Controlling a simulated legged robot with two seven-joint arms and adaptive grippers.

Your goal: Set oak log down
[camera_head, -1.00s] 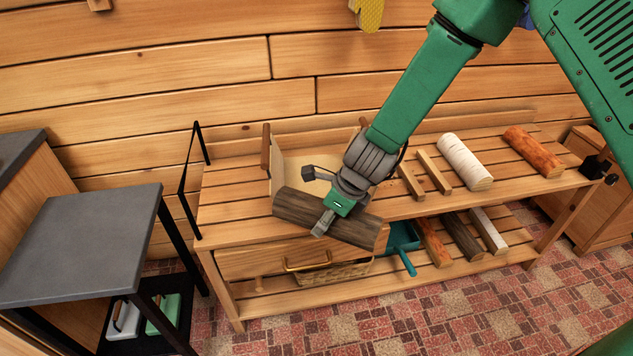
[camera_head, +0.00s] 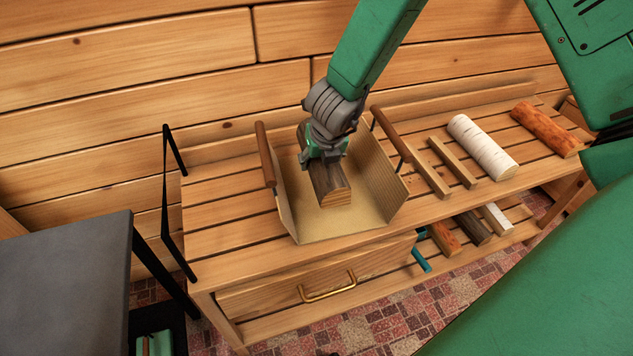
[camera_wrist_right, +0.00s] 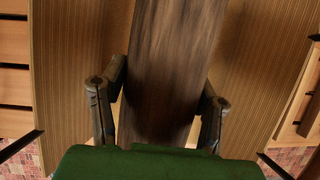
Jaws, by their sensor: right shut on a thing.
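The oak log (camera_head: 331,184), dark-barked with a pale cut end, is in my right gripper (camera_head: 322,160). It is inside a tan carrier (camera_head: 325,222) with raised sides and wooden handles, on the slatted bench. The log points roughly toward the carrier's front; whether it touches the carrier's floor I cannot tell. In the right wrist view the log (camera_wrist_right: 170,65) runs between the two fingers (camera_wrist_right: 160,108), with the carrier's sides (camera_wrist_right: 75,75) on both sides. My left gripper is not in view.
A white birch log (camera_head: 483,147), an orange log (camera_head: 545,130) and two wooden strips (camera_head: 453,162) lie on the bench (camera_head: 225,205) to the right. Several logs (camera_head: 470,228) lie on the lower shelf. A dark table (camera_head: 65,270) stands at the left.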

